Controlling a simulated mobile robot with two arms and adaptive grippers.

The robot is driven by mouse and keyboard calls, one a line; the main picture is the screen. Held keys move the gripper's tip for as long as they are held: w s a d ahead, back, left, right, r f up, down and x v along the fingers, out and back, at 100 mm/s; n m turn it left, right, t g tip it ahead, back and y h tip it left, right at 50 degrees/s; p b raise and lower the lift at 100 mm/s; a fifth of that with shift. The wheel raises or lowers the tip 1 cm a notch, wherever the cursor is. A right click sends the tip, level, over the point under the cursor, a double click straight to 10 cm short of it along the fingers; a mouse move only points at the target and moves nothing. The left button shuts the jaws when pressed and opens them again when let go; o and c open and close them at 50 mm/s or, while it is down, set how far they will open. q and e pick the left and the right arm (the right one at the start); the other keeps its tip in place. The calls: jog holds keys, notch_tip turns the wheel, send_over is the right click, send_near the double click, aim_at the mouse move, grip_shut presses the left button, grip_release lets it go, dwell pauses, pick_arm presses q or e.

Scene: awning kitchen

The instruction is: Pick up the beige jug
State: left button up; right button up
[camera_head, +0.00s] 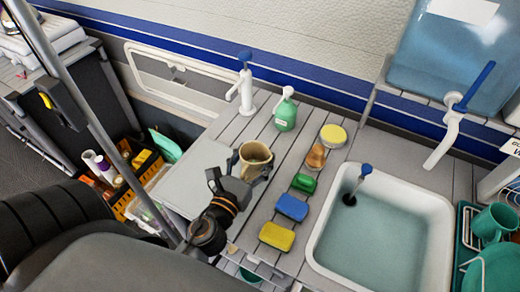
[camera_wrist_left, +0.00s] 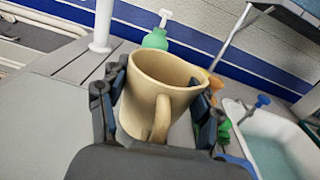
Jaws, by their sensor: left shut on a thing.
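The beige jug (camera_head: 255,153) is at the left end of the slatted counter, between the fingers of my left gripper (camera_head: 241,177). In the left wrist view the jug (camera_wrist_left: 158,92) is upright, with its open top facing up and its handle toward my palm. My left gripper (camera_wrist_left: 158,115) is shut on the jug, one finger on each side of its body. The jug's base is hidden by the gripper, so I cannot tell whether it touches the counter. My right gripper is not in view.
A green bottle (camera_head: 285,112) and a white pump tap (camera_head: 246,88) stand behind the jug. Sponges, blue (camera_head: 291,207) and yellow (camera_head: 277,236), lie to its right, beside the sink (camera_head: 395,235). The grey board (camera_head: 194,180) left of the jug is clear.

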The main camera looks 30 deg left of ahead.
aim_at(242, 178)
pick_arm(q)
jog(key=shift+s+d+b, duration=0.2)
jog(key=shift+s+b, duration=0.6)
jog(key=shift+s, duration=1.25)
jog(key=shift+s, duration=0.1)
jog(key=shift+r, duration=0.1)
